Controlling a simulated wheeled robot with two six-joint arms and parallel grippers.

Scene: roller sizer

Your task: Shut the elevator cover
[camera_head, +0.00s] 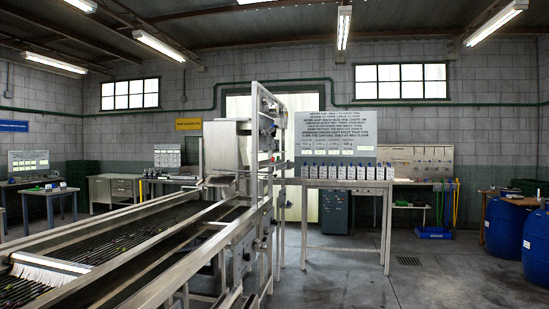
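A roller sizer machine (135,240) runs from the lower left toward the middle, with metal side rails and dark rollers between them. An upright metal frame (266,150) stands at its far end, with small dark fittings along it. A pale box-like metal panel (221,146) stands upright at the left of this frame, above the end of the roller bed. I cannot tell for sure whether this panel is the elevator cover, or whether it is open or shut. Neither of my grippers is in view.
A metal table (345,184) with a row of small boxes stands behind the frame. Blue barrels (505,227) are at the right and a blue tray (433,233) lies on the floor. Workbenches (48,191) line the left wall. The concrete floor (400,275) at front right is clear.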

